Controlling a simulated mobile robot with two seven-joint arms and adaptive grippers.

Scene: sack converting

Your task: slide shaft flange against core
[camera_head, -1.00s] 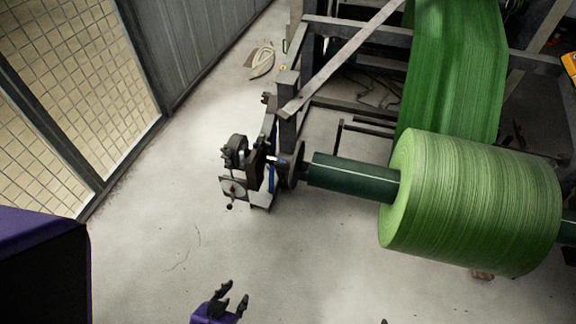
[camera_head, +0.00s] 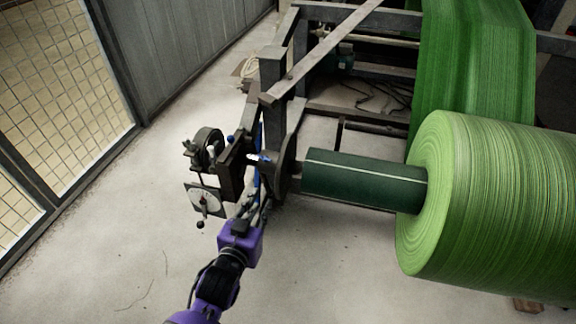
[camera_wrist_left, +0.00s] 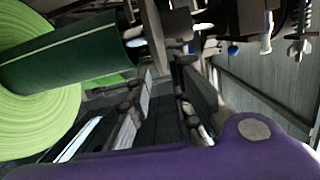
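The shaft flange (camera_head: 284,166) is a dark round disc on the shaft, just left of the dark green core (camera_head: 345,178). A narrow gap seems to lie between them, but I cannot tell its exact width. In the left wrist view the flange (camera_wrist_left: 155,38) shows nearly edge-on beside the core end (camera_wrist_left: 85,54). My left gripper (camera_head: 262,202) is below and slightly left of the flange, with its fingers pointing up toward it. In the left wrist view its fingers (camera_wrist_left: 166,92) stand apart with nothing clearly between them. My right gripper is out of view.
A large green roll (camera_head: 490,205) is wound on the core at the right. The shaft-end bracket with a dial plate (camera_head: 205,200) stands just left of my gripper. Steel frame bars (camera_head: 272,80) rise behind the flange. The floor at lower left is clear.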

